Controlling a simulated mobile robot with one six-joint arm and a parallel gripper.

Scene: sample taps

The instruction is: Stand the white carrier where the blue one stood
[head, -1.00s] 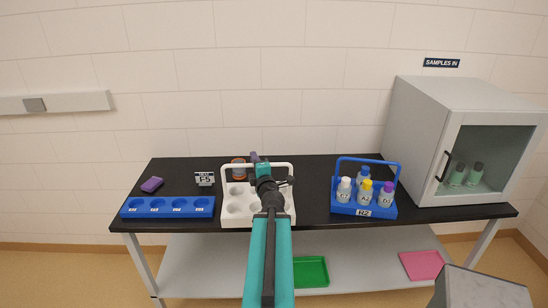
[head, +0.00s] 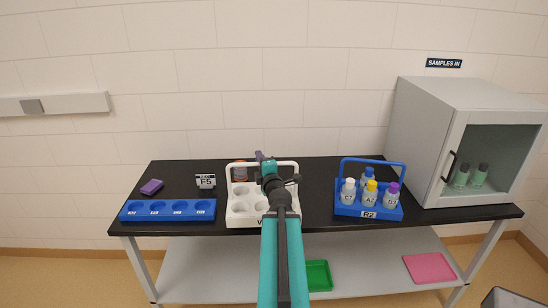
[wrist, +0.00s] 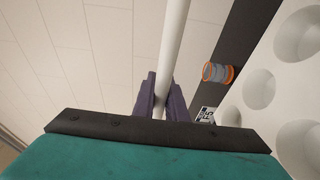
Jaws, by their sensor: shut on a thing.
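The white carrier (head: 233,208) has round, empty-looking wells and a tall white handle. It is at the front of the black bench's middle, partly hidden behind my arm. My gripper (head: 264,160) is shut on the top bar of its handle. In the wrist view, the purple fingers (wrist: 158,97) close around the white bar (wrist: 174,35), and the wells show at right. I cannot tell whether the carrier touches the bench. The blue carrier (head: 343,210), labelled R2, stands upright to the right with several capped bottles in it.
A low blue rack (head: 168,211), a purple block (head: 151,187) and an F5 sign (head: 206,181) are at left. An orange-rimmed jar (head: 240,171) stands behind the white carrier. Green (head: 317,275) and pink (head: 430,268) trays lie below.

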